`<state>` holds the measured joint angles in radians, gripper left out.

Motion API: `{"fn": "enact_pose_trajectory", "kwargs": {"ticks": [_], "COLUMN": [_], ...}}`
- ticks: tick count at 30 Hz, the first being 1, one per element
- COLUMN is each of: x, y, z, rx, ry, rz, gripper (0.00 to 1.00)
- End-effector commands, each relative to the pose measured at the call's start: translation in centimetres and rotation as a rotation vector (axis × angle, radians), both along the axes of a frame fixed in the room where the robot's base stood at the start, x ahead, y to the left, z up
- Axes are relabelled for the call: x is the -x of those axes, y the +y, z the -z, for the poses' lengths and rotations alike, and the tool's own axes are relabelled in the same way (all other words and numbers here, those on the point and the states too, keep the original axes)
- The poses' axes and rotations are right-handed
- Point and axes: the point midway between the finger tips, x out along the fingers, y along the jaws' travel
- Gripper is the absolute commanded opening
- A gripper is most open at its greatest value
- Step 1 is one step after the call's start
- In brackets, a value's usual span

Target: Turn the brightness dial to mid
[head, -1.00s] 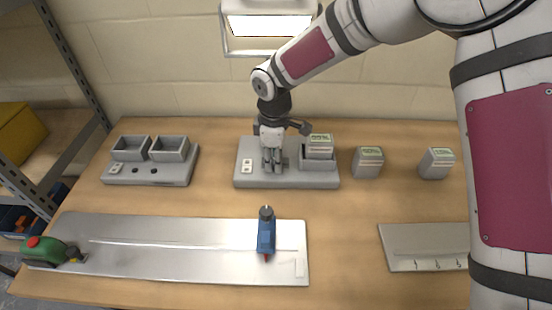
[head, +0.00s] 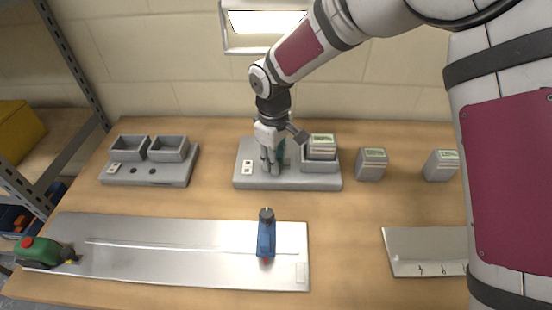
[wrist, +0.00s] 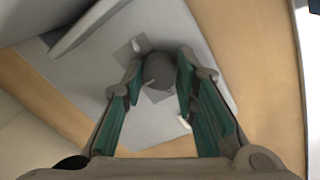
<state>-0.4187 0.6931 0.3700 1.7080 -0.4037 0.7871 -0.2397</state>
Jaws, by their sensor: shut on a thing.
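My gripper (head: 271,172) reaches down onto this base and hides the dial in the head view. In the wrist view my gripper (wrist: 160,78) has its green-padded fingers closed on either side of the dial.
A grey holder (head: 320,166) with a labelled battery-like block (head: 321,147) stands right of my gripper. Two similar blocks (head: 371,164) (head: 441,166) stand farther right. A twin-tub unit (head: 150,177) is at left. A blue tool (head: 266,238) lies on the metal sheet (head: 180,250) in front.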

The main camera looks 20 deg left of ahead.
Motion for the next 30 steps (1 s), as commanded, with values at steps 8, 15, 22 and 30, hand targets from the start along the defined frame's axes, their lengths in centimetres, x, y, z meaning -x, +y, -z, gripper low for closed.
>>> {"fn": "enact_pose_trajectory", "kwargs": {"ticks": [8,15,22,30], "x": [0.1,0.0,0.0,0.2], "y": [0.1,0.0,0.0,0.1], "z": [0.0,0.0,-0.7,-4.8], "rx": [-0.001,0.0,-0.001,-0.002], "ry": [0.002,0.001,0.0,-0.002], "rz": [-0.002,-0.002,-0.001,0.0], "gripper": [0.31,0.47,0.47,0.47]}}
